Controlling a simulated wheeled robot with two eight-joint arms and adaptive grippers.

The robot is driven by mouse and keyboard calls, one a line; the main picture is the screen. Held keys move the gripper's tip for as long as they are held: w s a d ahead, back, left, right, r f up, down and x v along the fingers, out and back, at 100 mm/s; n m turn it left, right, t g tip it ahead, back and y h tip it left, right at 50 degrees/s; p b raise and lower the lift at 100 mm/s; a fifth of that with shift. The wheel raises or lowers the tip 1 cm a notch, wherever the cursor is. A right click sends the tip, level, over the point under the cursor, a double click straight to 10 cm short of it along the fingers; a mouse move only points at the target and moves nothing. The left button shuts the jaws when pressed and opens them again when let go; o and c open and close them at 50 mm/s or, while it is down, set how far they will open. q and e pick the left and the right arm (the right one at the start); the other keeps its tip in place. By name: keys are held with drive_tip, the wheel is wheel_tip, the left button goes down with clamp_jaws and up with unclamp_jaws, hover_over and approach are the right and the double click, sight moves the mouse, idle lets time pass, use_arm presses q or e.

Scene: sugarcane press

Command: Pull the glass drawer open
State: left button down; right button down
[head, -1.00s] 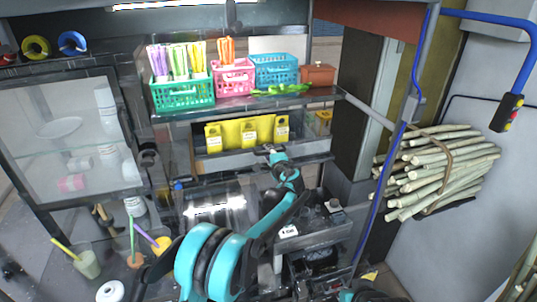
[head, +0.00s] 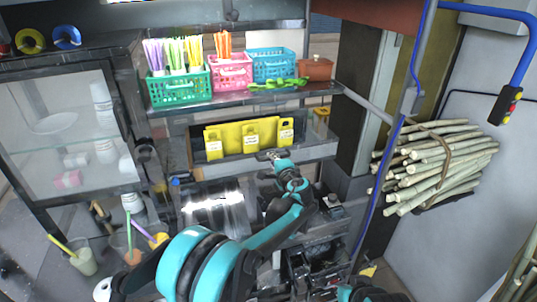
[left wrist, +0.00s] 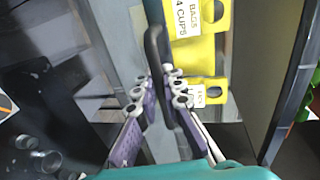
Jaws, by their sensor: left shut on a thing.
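The glass drawer (head: 318,152) sits below the basket shelf and holds yellow bags (head: 251,134). Its front stands out from under the shelf, so it is partly open. My left gripper (head: 270,156) is at the middle of the drawer front. In the left wrist view, its purple-padded fingers (left wrist: 168,88) are shut on the dark drawer handle (left wrist: 155,45). Yellow bags with printed labels (left wrist: 202,45) show just behind the handle there. The handle is mostly hidden by the gripper in the head view.
Green (head: 180,88), pink (head: 230,74) and blue baskets (head: 273,65) stand on the shelf above the drawer. A glass-doored cabinet (head: 62,125) is at left, with cups (head: 84,262) below it. Bundled cane (head: 440,165) is at right.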

use_arm(q)
drive_tip(key=f+b+v, duration=0.1)
drive_tip(key=f+v, duration=0.1)
drive_tip(key=v, duration=1)
drive_tip(key=shift+s+f, duration=0.3)
drive_tip(key=c, duration=1.6)
unclamp_jaws()
drive_tip(key=shift+d, duration=0.1)
drive_tip(key=v, duration=0.7)
drive_tip(key=shift+s, duration=0.2)
